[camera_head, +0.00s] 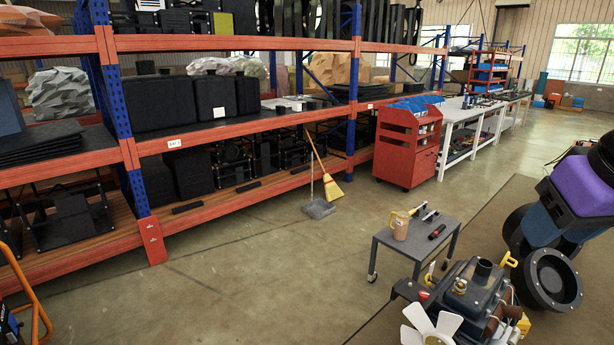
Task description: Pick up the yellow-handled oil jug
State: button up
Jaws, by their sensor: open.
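The oil jug (400,228) is a tan, cylindrical jug with a yellow handle and spout. It stands upright on the top of a small grey wheeled cart (391,244), near its left back edge. My arm shows at the right edge, with purple, blue and black links. I cannot make out any gripper fingers, so my gripper is not in view. The jug is apart from my arm and fully visible.
Hand tools (431,214) lie beside the jug on the cart. An engine (464,297) with a white fan stands in front. A red tool trolley (407,146), a broom with dustpan (319,209) and large orange shelves (245,140) stand behind. Floor left of the cart is clear.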

aim_at(403, 217)
jog(key=i+j+u, duration=0.55)
jog(key=i+u, duration=0.7)
jog(key=i, duration=0.2)
jog(key=i+l+z, duration=0.1)
jog(key=i+z, duration=0.3)
jog(key=i, duration=0.2)
jog(key=i+j+z, duration=0.15)
jog(key=i+z, duration=0.2)
jog(key=i, duration=0.25)
jog(key=i+j+z, duration=0.4)
jog(key=i, duration=0.2)
jog(key=i+l+z, duration=0.15)
jog(key=i+z, duration=0.3)
jog(key=i, duration=0.15)
jog(key=i+j+z, duration=0.1)
jog(key=i+z, duration=0.35)
jog(key=i+j+z, duration=0.4)
jog(key=i, duration=0.25)
jog(key=i+l, duration=0.05)
jog(key=l, duration=0.05)
